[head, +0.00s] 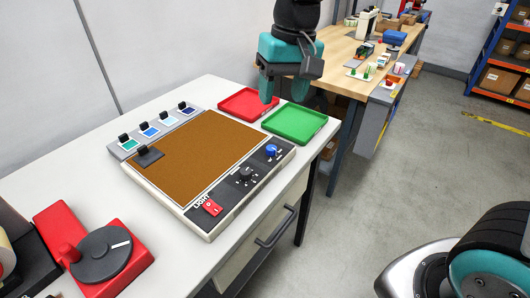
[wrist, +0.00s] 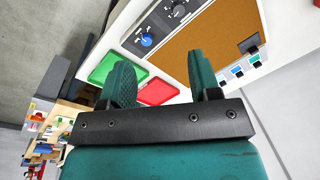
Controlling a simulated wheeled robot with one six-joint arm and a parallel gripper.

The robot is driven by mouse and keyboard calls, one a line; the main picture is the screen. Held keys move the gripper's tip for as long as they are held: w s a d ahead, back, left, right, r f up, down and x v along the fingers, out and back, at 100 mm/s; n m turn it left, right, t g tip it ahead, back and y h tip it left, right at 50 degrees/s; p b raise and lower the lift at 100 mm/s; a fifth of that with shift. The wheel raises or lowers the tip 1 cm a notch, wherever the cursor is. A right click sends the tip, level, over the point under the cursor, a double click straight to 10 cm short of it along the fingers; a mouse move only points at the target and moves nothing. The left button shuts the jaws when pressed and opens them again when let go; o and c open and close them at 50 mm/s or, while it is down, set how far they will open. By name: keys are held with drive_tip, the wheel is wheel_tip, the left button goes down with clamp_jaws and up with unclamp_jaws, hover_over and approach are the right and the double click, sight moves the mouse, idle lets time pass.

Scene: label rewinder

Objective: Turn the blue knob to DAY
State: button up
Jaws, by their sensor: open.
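The blue knob (head: 271,151) sits on the dark control strip at the right end of a light box (head: 205,240) with a brown panel. In the wrist view the blue knob (wrist: 146,40) shows near the top, with small white marks around it that are too small to read. My gripper (head: 287,97) is open and empty, raised above the table's far side, over the trays and beyond the knob. In the wrist view its two teal fingers (wrist: 160,85) stand apart with nothing between them. It touches neither the knob nor the box.
A black knob (head: 245,175) and a red switch (head: 211,208) share the strip. A red tray (head: 242,104) and a green tray (head: 295,123) lie beyond the box. A red device with a grey dial (head: 103,252) stands front left. A wooden bench (head: 345,50) stands behind.

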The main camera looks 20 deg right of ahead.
sight(271, 147)
drive_tip(key=w+d+f+m+h+b, duration=0.15)
drive_tip(key=w+f+m, duration=0.4)
drive_tip(key=w, duration=0.55)
drive_tip(key=shift+n, duration=0.45)
drive_tip(key=f+p, duration=0.1)
drive_tip(key=f, duration=0.4)
drive_tip(key=f+p, duration=0.1)
drive_tip(key=f, duration=0.5)
drive_tip(key=f+p, duration=0.1)
drive_tip(key=f, duration=0.5)
drive_tip(key=shift+w+d, duration=0.15)
drive_tip(key=shift+d, duration=0.15)
drive_tip(key=c, duration=0.9)
